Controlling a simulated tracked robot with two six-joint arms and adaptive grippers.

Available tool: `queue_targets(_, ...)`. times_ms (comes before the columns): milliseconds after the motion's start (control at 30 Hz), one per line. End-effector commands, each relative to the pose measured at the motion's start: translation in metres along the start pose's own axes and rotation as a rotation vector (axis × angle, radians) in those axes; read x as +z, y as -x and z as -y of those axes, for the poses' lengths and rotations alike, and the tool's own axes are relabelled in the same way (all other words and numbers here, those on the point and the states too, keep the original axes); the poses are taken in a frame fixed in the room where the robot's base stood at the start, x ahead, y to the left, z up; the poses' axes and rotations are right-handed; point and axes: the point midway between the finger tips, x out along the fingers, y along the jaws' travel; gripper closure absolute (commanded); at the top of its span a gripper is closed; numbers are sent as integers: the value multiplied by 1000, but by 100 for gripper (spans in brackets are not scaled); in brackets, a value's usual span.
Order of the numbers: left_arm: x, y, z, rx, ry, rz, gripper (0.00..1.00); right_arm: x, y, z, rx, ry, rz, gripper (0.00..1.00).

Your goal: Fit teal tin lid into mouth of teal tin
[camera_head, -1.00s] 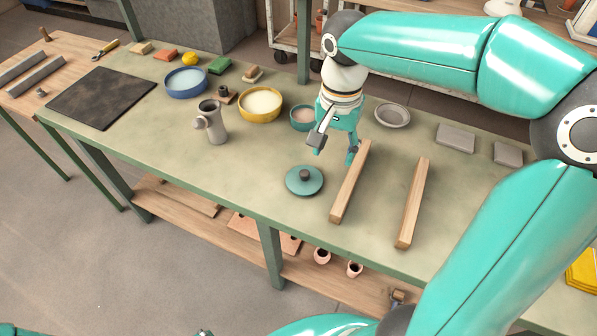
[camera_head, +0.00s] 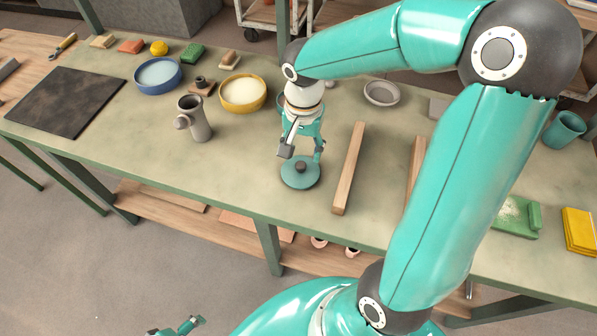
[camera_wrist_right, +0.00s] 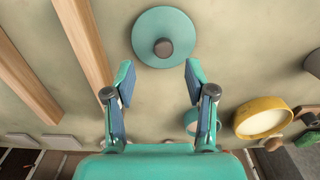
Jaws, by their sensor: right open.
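The teal tin lid (camera_head: 290,178), a round disc with a dark knob, lies knob up on the bench. It also shows in the wrist view (camera_wrist_right: 145,30), ahead of the fingertips. My right gripper (camera_head: 302,155) is open and empty, pointing down above the lid. Its two fingers stand apart in the wrist view (camera_wrist_right: 160,82), with the knob roughly in line with their gap. A teal tin (camera_head: 563,130) stands at the far right of the bench. My left gripper (camera_head: 180,327) shows only in part at the bottom edge; its jaw state is unclear.
Two wooden bars (camera_head: 348,170) (camera_head: 414,160) lie right of the lid. A grey mug (camera_head: 195,118), yellow bowl (camera_head: 243,94) and blue bowl (camera_head: 158,74) stand to the left. A grey dish (camera_head: 381,93) is behind.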

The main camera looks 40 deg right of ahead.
Motion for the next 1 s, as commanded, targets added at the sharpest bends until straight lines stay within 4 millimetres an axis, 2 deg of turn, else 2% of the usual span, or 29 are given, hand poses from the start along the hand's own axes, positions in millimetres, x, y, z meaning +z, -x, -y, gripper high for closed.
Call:
queue_targets(100, 0, 0, 0, 0, 0, 0, 5, 0, -13, -1, 2, -2, 2, 45)
queue_targets(333, 0, 3, -1, 0, 0, 0, 5, 0, -27, 0, 3, -2, 2, 45)
queue_targets(600, 0, 8, -3, 0, 0, 0, 5, -1, -63, 2, 3, -3, 2, 45)
queue_targets(900, 0, 8, -3, 0, 0, 0, 5, -1, -69, 3, -1, -3, 0, 45)
queue_targets(1000, 0, 8, -3, 0, 0, 0, 5, -1, -69, 3, -1, -3, 0, 60)
